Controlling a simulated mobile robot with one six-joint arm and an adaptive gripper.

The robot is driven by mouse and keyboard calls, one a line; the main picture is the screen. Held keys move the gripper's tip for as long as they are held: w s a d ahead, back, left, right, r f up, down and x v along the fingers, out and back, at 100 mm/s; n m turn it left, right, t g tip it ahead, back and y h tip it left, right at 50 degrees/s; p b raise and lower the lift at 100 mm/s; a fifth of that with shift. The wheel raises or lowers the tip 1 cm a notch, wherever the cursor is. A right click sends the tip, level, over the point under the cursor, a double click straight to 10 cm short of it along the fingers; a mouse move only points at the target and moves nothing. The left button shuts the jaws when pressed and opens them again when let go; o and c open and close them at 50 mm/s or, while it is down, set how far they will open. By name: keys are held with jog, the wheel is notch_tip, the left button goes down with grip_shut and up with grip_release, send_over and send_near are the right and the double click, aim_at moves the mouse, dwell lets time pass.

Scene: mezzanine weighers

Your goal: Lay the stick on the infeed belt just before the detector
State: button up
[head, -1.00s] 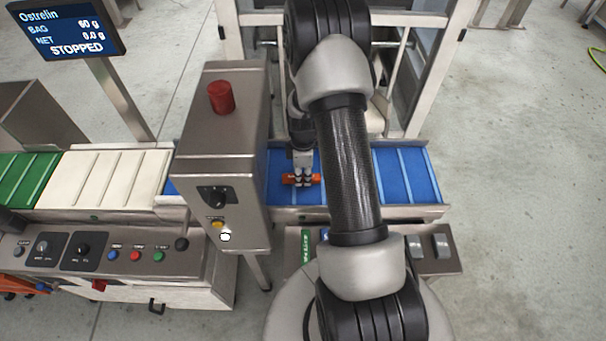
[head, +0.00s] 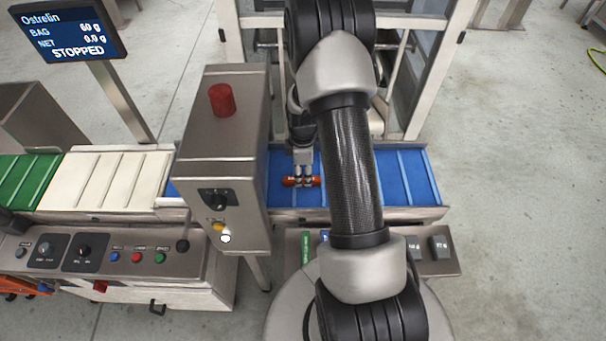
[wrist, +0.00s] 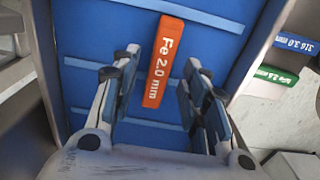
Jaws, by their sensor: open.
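The stick is orange, marked "Fe 2.0 mm" in the wrist view (wrist: 160,62). It lies flat on the blue infeed belt (head: 396,178), just right of the steel detector housing (head: 222,150). In the head view the stick (head: 288,182) is partly covered by my fingers. My gripper (head: 304,180) is over the stick. In the wrist view my gripper (wrist: 160,88) is open, with a finger pair on each side of the stick's near part and gaps between. The belt also shows in the wrist view (wrist: 90,40).
A red lamp (head: 222,100) tops the detector. A display (head: 66,32) reads "STOPPED". A green stick (wrist: 272,78) and a blue one (wrist: 298,44) lie beside the belt. The belt's right part is clear. A control panel (head: 100,250) stands at front left.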

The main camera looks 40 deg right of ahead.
aim_at(303, 179)
notch_tip(303, 179, up, 10)
jog(key=p, duration=0.2)
jog(key=shift+f+p, duration=0.2)
jog(key=shift+p, duration=0.15)
